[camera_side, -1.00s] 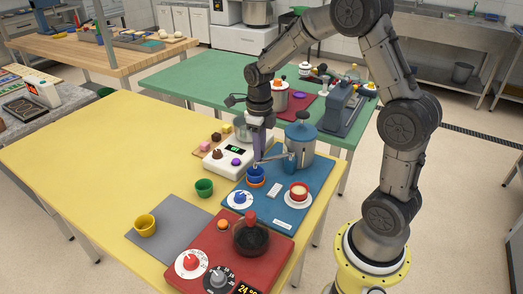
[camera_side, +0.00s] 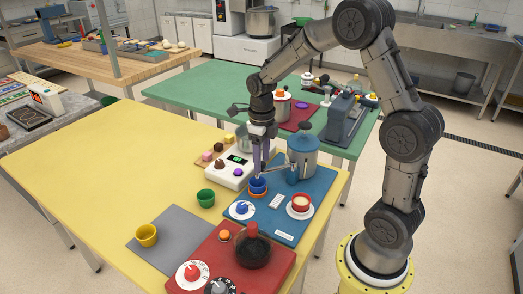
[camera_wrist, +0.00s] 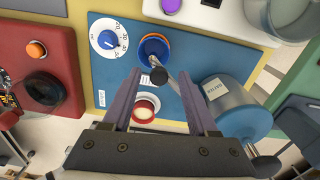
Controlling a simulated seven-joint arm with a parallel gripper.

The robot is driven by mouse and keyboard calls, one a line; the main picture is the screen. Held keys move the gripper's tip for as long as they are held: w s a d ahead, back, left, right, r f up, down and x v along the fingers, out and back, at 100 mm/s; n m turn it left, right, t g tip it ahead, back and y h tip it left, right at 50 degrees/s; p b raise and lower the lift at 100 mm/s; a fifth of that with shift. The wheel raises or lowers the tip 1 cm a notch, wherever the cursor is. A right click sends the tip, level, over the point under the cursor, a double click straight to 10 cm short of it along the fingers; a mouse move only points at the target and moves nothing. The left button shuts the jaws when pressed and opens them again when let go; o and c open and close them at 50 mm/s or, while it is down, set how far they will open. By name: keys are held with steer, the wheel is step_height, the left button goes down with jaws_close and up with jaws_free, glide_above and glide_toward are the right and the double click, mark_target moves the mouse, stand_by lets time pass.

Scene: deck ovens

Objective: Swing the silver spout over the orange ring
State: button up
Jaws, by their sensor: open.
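The silver spout (camera_side: 276,173) reaches left from the blue-lidded tank (camera_side: 302,160) toward the blue cup (camera_side: 258,184). It also shows in the wrist view (camera_wrist: 176,83), with a dark round knob (camera_wrist: 158,75) at its end by the cup's edge. The orange ring (camera_side: 258,193) shows as a thin band at the blue cup, partly hidden by it. My gripper (camera_side: 258,172) points down at the spout's end. In the wrist view my gripper (camera_wrist: 159,75) is open, a finger on each side of the knob, with gaps to both. I cannot tell its height against the knob.
A white scale (camera_side: 231,171), a green cup (camera_side: 206,198) and a red board (camera_side: 205,257) lie close by. The yellow table's left side (camera_side: 90,170) is clear.

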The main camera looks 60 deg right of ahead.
step_height(320, 180, up, 14)
stand_by(0.5)
steer(key=shift+f, duration=0.1)
steer(key=s+a+r+n+t, duration=0.4)
steer(key=s+a+r+n, duration=0.3)
steer(key=s+a+n, duration=0.3)
steer(key=s+f+n, duration=0.3)
steer(key=s+n, duration=0.2)
steer(key=n, duration=0.7)
steer(key=s+a+f+n+t, duration=0.1)
steer(key=s+f+n, duration=0.3)
steer(key=n, duration=0.8)
steer(key=shift+s+n+t, duration=0.3)
steer(key=shift+s+n, duration=0.05)
steer(key=shift+n, duration=0.05)
